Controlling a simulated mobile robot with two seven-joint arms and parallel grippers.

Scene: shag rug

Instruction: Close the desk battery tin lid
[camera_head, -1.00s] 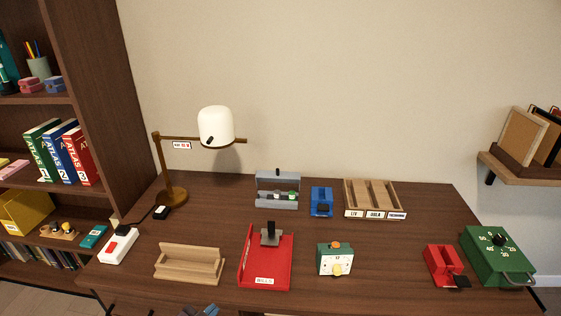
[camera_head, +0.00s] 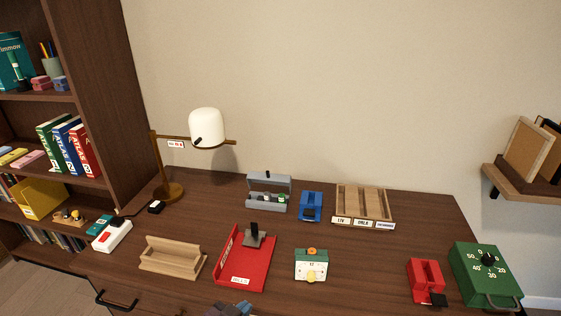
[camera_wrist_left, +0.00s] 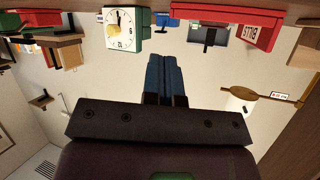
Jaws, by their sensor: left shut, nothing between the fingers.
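The battery tin (camera_head: 267,201) is a small grey box near the back of the desk. Its lid (camera_head: 269,179) stands raised at the rear, with a dark tab on its top edge. Small batteries or cells, some with green, show inside. My left gripper (camera_head: 231,308) shows at the bottom edge of the head view, in front of the desk and well short of the tin. In the left wrist view its blue fingers (camera_wrist_left: 166,78) are together with nothing between them. My right gripper is not in view.
A red tray (camera_head: 262,272) with a dark stamp-like object, a wooden holder (camera_head: 172,262) and a green timer (camera_head: 311,265) stand nearer the front. A blue item (camera_head: 311,205) sits just right of the tin. A lamp (camera_head: 170,188) stands left.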

